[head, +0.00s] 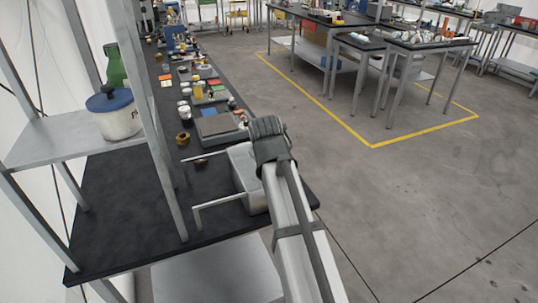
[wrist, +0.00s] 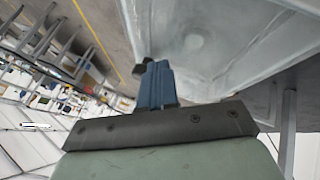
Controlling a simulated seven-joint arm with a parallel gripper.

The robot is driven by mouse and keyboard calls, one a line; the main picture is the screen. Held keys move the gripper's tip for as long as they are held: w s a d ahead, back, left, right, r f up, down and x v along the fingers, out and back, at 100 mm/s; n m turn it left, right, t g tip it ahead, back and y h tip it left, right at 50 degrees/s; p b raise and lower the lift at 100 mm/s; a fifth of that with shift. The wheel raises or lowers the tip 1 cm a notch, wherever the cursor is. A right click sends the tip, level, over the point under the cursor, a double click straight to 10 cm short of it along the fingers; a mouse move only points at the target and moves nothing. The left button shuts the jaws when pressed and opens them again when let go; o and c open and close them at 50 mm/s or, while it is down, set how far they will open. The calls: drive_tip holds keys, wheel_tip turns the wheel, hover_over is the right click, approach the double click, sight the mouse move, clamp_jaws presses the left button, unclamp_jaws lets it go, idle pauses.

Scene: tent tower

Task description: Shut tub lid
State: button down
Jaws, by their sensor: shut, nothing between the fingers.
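A pale grey, box-like tub (head: 246,178) sits at the right edge of the black bench, partly hidden behind my arm. In the wrist view, a smooth pale grey surface with a round mark (wrist: 205,42) fills the upper right; it looks like part of this tub. I cannot make out a separate lid or its angle. My gripper (wrist: 155,68) has blue fingers closed together with nothing between them. The fingertips lie beside the grey surface's left edge in the picture; contact cannot be told. The head view does not show the fingers, which my arm hides.
A white pot with a blue lid (head: 110,101) stands on a metal shelf (head: 50,142) at left. Thin metal bars (head: 222,202) and shelf posts (head: 160,140) stand near the tub. Small jars and a grey device (head: 216,125) crowd the bench behind. Open floor lies right.

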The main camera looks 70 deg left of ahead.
drive_tip(key=s, duration=0.1)
drive_tip(key=s+d, duration=0.1)
drive_tip(key=s+d+r, duration=0.1)
drive_tip(key=shift+s, duration=0.35)
drive_tip(key=v, duration=1.8)
drive_tip(key=shift+s+d+r, duration=0.15)
drive_tip(key=shift+d+r, duration=0.05)
drive_tip(key=shift+r, duration=0.1)
